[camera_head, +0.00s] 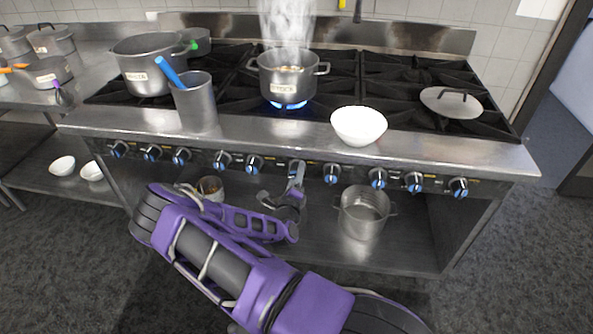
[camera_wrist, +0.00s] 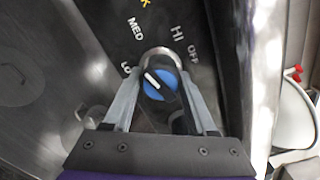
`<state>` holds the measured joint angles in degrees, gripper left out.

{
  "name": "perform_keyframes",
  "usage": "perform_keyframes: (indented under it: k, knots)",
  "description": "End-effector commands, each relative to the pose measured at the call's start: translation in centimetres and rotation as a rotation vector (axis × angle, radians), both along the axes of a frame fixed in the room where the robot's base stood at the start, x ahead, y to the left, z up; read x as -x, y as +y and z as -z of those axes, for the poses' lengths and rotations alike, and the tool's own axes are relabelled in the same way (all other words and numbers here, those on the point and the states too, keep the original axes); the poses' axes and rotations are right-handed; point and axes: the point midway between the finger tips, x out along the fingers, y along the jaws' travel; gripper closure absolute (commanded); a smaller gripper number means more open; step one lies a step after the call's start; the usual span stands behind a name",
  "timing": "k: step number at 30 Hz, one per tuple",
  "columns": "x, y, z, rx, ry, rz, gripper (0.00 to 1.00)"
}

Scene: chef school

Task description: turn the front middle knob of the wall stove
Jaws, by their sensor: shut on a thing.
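The wall stove (camera_head: 430,150) stands ahead with a row of black and blue knobs along its front. My gripper (camera_head: 296,172) is at the middle of that row, and it mostly hides the knob there in the head view. In the wrist view the knob (camera_wrist: 158,84) has a blue face with a white pointer line, which points up and left, between the LO and MED labels. HI and OFF are to its right. My gripper's fingers (camera_wrist: 160,76) lie on both sides of the knob, shut on it.
A steaming pot (camera_head: 287,80) stands over a lit blue flame. A white bowl (camera_head: 359,126) and a metal container (camera_head: 196,105) with a blue handle sit near the stove's front edge. A lower shelf holds a perforated pot (camera_head: 364,212).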

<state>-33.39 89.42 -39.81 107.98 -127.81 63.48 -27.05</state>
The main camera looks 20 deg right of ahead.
Motion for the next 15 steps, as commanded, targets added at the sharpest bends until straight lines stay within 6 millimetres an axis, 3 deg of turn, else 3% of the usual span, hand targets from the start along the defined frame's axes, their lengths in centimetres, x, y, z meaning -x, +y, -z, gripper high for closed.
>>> perform_keyframes:
  k: [15]
  knots:
    - [0.06,-0.01,-0.16,0.406,0.275,-0.001,0.98]
